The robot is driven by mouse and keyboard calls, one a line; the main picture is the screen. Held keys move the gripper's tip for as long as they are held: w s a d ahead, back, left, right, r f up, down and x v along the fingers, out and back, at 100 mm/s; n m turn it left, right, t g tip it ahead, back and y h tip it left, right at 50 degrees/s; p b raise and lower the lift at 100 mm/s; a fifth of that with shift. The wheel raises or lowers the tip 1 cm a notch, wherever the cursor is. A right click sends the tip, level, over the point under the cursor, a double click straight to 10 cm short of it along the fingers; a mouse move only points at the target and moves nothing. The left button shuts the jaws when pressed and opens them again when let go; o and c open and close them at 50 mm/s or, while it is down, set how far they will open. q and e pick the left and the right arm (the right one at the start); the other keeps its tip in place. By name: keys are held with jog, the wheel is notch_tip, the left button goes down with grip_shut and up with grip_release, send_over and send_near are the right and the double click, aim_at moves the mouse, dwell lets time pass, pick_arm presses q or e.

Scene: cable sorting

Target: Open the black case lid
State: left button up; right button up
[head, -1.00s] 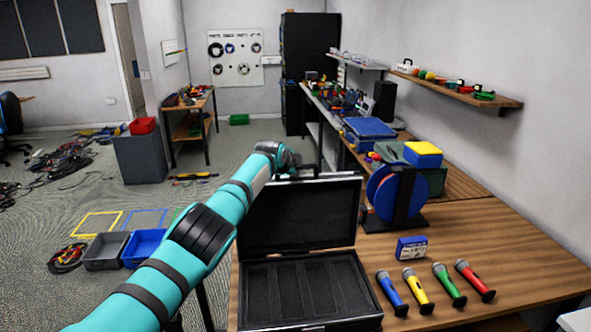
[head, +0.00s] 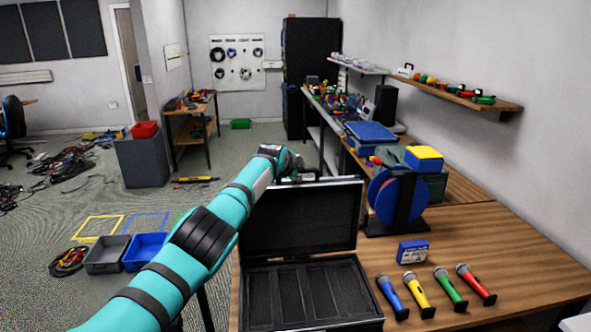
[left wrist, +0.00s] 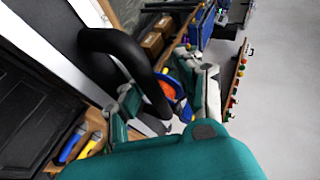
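The black case (head: 305,262) stands open on the wooden table in the head view. Its lid (head: 299,217) is raised about upright at the back, and its slotted tray (head: 305,293) looks empty. My left arm reaches in from the left to the lid's top edge. My left gripper (head: 298,174) is at or just behind that edge; its fingertips are largely hidden, so I cannot tell whether they touch the lid. The left wrist view shows the dark case (left wrist: 35,85) close by at left. My right gripper is not in view.
Blue, yellow, green and red microphones (head: 418,292) lie right of the case, with a small blue box (head: 412,251) behind them. A blue cable reel (head: 392,195) stands farther back. Bare tabletop (head: 500,245) lies to the right. Grey and blue bins (head: 108,253) sit on the floor.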

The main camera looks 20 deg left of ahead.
pick_arm(q)
jog(key=shift+s+a, duration=0.1)
jog(key=shift+s+r, duration=0.35)
jog(key=shift+s, duration=0.2)
jog(key=v, duration=1)
jog(key=shift+s+d+r, duration=0.2)
jog(key=shift+d, duration=0.05)
